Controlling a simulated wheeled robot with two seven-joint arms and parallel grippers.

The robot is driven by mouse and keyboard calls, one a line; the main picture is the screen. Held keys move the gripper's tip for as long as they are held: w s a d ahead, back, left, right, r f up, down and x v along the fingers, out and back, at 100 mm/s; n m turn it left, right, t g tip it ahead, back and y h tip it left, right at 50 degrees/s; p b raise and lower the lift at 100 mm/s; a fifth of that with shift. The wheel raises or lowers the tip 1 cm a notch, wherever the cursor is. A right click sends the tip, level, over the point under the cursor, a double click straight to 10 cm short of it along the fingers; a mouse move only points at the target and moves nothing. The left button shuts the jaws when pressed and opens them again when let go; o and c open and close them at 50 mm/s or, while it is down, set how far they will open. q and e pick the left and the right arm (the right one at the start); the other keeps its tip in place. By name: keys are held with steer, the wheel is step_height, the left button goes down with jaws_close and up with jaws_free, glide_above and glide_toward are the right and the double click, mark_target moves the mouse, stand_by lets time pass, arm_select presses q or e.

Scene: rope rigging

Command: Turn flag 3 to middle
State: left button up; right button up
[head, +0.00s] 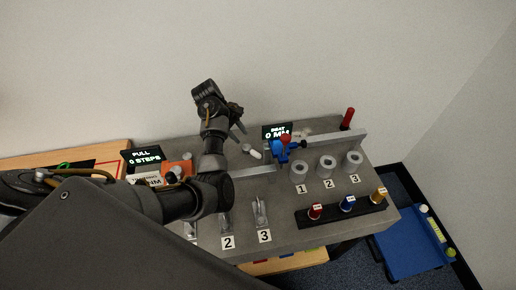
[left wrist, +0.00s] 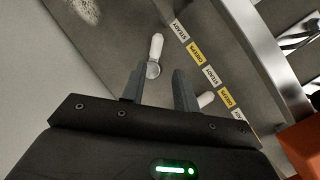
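Two small white flags or levers lie on the grey panel in the left wrist view: one (left wrist: 156,45) has a round metal pivot at its lower end, and another (left wrist: 206,98) is partly hidden behind a finger. Small white pieces (head: 255,154) also show on the bench in the head view. My right gripper is not in view.
Labels reading STEADY and CREEPS (left wrist: 194,52) line the panel beside a metal rail (left wrist: 262,60). The bench (head: 375,180) also carries grey cylinders (head: 327,167), a blue-and-red fitting (head: 280,150), a red-handled post (head: 347,118) and colored spools (head: 347,204). A wall stands behind.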

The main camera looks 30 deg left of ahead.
mark_target(255, 153)
arm_select(q)
steer(key=x, duration=1.2)
steer(key=shift+w+a+f, duration=0.15)
steer(key=shift+w+a, duration=0.2)
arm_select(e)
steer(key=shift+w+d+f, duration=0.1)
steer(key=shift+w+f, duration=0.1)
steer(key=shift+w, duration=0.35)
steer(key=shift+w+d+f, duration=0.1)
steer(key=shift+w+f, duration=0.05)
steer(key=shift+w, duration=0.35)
arm_select(q)
jaws_close()
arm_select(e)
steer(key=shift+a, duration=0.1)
